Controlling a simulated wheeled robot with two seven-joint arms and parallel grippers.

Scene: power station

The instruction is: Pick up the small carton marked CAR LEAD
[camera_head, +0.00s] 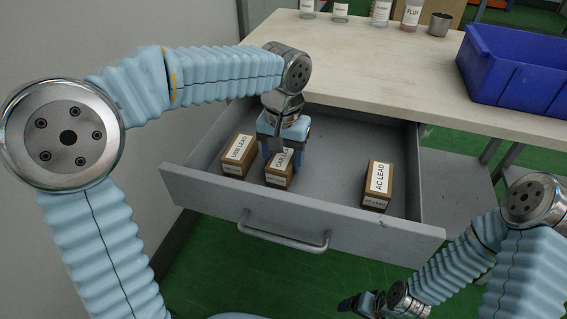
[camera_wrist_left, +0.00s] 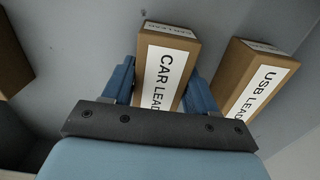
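The small carton marked CAR LEAD (camera_head: 279,174) is brown with a white label and sits in the open drawer, between two similar cartons. My left gripper (camera_head: 282,158) points down over it. In the left wrist view, the CAR LEAD carton (camera_wrist_left: 167,70) lies between the two blue fingers (camera_wrist_left: 160,88), one along each side. I cannot tell whether the fingers press on it. My right gripper (camera_head: 362,304) is low at the bottom, right of centre, away from the cartons; its fingers are too small and dark to read.
The USB LEAD carton (camera_head: 238,156) stands close to the left, and also shows in the wrist view (camera_wrist_left: 262,80). The AC LEAD carton (camera_head: 377,184) is farther right. The drawer (camera_head: 300,216) has bare floor between. Above it, the worktop (camera_head: 390,75) holds a blue bin (camera_head: 515,72) and bottles.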

